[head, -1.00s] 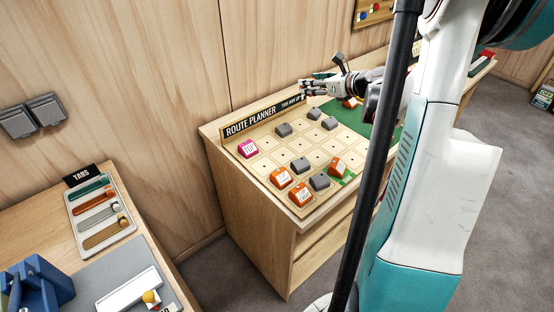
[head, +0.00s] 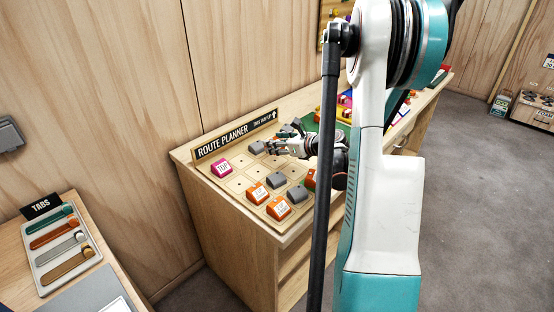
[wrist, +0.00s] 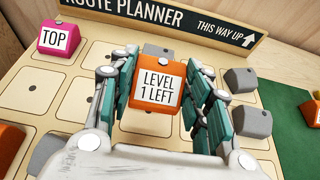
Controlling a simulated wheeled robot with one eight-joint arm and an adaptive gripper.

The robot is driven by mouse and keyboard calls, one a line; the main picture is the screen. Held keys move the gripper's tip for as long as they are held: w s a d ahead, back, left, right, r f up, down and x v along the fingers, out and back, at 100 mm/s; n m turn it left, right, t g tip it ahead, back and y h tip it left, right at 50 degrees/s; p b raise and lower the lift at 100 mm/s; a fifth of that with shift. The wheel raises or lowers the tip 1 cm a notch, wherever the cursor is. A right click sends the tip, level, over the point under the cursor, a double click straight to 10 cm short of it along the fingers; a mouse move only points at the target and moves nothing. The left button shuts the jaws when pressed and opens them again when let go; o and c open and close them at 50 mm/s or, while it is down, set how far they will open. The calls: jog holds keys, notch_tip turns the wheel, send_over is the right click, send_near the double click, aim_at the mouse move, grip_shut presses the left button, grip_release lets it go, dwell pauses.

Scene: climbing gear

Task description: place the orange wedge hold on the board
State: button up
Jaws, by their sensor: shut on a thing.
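An orange wedge hold (wrist: 158,84) with a white label reading "LEVEL 1 LEFT" sits between the teal fingers of my gripper (wrist: 160,85) in the wrist view. My gripper is shut on it. It is over the route planner board (wrist: 75,75), in front of a grey hold; I cannot tell whether it touches the board. In the head view my gripper (head: 283,147) is above the far part of the board (head: 240,182), and the held hold cannot be made out there.
A pink TOP hold (head: 222,168) stands at the board's left. Orange labelled holds (head: 278,208) and grey holds (head: 297,194) stand near the front. The ROUTE PLANNER sign (head: 237,135) runs along the back edge. A green mat (wrist: 290,110) lies to the right.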

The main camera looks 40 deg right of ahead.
aim_at(278, 162)
jog(key=shift+f+b, duration=0.9)
jog(key=shift+f, duration=1.4)
jog(key=shift+f, duration=0.2)
jog(key=o, duration=1.1)
jog(key=shift+r, duration=0.1)
jog(key=shift+s+r, duration=0.2)
jog(key=shift+s, duration=0.05)
jog(key=p+v, duration=0.4)
jog(key=v, duration=0.7)
jog(key=shift+s+r, duration=0.1)
jog(key=shift+s, duration=0.1)
